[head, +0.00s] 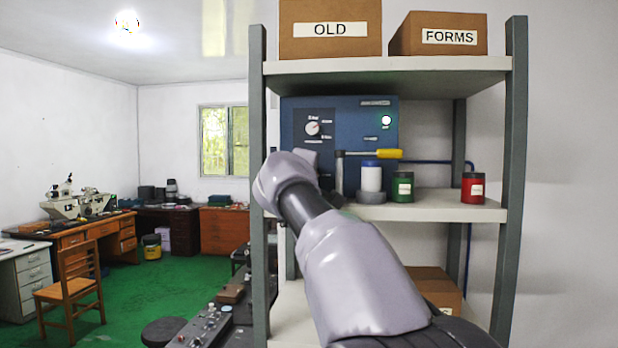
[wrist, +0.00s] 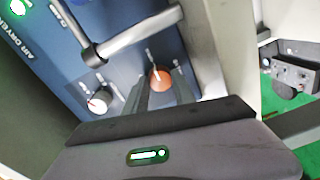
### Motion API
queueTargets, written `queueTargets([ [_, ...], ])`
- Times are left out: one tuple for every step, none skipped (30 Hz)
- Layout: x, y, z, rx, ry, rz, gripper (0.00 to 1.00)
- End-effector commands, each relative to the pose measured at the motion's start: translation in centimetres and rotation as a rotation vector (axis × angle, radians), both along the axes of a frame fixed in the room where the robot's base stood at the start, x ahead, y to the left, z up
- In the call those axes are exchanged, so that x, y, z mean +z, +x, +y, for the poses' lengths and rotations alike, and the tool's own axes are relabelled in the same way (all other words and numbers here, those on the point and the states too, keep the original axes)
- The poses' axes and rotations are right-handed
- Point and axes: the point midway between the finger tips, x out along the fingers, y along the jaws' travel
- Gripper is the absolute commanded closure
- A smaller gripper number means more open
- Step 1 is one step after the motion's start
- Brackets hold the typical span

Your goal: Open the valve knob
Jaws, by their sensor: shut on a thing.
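The round orange-brown knob (wrist: 161,79) sits on the blue panel (wrist: 62,70) in the wrist view, with a pale mark pointing away from it. My gripper (wrist: 158,80) has its two dark fingers on either side of this knob and is shut on it. The finger contact is partly hidden by the fingers. In the head view my arm covers the fingers and this knob; the blue air dryer box (head: 352,108) shows behind it on the shelf.
A white dial with a red pointer (wrist: 98,102) sits beside the fingers, and a grey pipe (wrist: 130,36) crosses close by. In the head view, a yellow handle (head: 378,154), a white bottle (head: 371,179), a green jar (head: 403,188) and a red jar (head: 473,188) stand right of my arm.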

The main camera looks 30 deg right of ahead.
Motion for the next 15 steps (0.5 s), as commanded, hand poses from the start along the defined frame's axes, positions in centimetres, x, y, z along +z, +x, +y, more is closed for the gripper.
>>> queueTargets([
  [-0.05,0.0,-0.01,-0.001,0.001,0.0,0.63],
  [-0.05,0.0,-0.01,-0.001,0.001,0.0,0.57],
  [-0.05,0.0,-0.01,-0.001,0.001,0.0,0.49],
  [-0.04,0.0,-0.01,-0.001,0.001,0.0,0.47],
  [-0.04,0.0,-0.01,-0.001,0.001,0.0,0.47],
  [-0.04,0.0,-0.01,-0.001,0.001,0.0,0.47],
  [-0.04,0.0,-0.01,-0.001,0.001,0.0,0.47],
  [-0.03,-0.01,-0.01,-0.001,0.001,0.0,0.47],
  [-0.03,0.0,0.0,0.0,0.001,0.001,0.47],
  [-0.03,0.0,0.0,0.0,0.001,0.001,0.47],
  [-0.03,0.0,0.0,0.0,0.001,0.001,0.47],
  [-0.03,-0.03,0.01,0.0,0.0,0.0,0.47],
  [-0.05,-0.11,0.07,0.0,0.0,0.0,0.47],
  [-0.07,-0.26,0.19,0.0,0.001,-0.001,0.47],
  [-0.14,-0.58,0.44,0.001,0.0,-0.002,0.47],
])
